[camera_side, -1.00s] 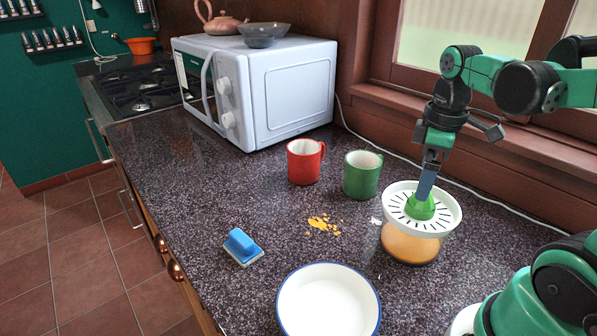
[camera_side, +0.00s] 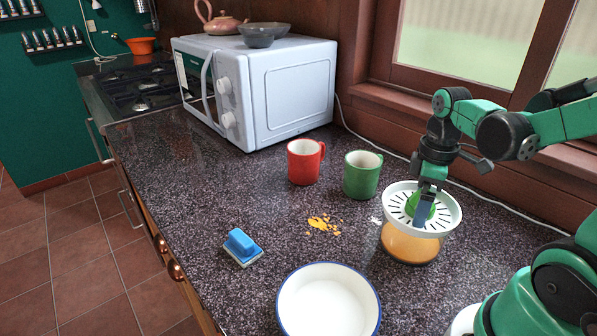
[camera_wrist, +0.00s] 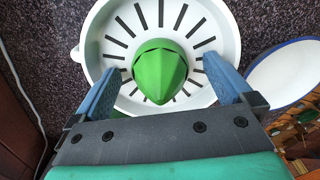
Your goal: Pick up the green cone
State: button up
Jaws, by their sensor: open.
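The green cone (camera_wrist: 160,75) stands at the middle of the white slotted juicer dish (camera_wrist: 219,22), which rests on a container of orange juice (camera_side: 410,245). In the side view the cone (camera_side: 417,199) is partly hidden behind a finger. My gripper (camera_side: 424,212) is lowered at the cone. In the wrist view my gripper (camera_wrist: 165,90) is open, with one blue-grey finger on each side of the cone. Gaps show between the cone and both fingers.
A green mug (camera_side: 361,178) and a red mug (camera_side: 303,163) stand left of the juicer. A white bowl with a blue rim (camera_side: 376,300), a blue sponge brush (camera_side: 241,246) and an orange spill (camera_side: 323,225) are on the counter. A microwave (camera_side: 290,90) stands behind.

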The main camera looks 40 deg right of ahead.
jog(key=c, duration=1.3)
jog(key=shift+r, duration=0.15)
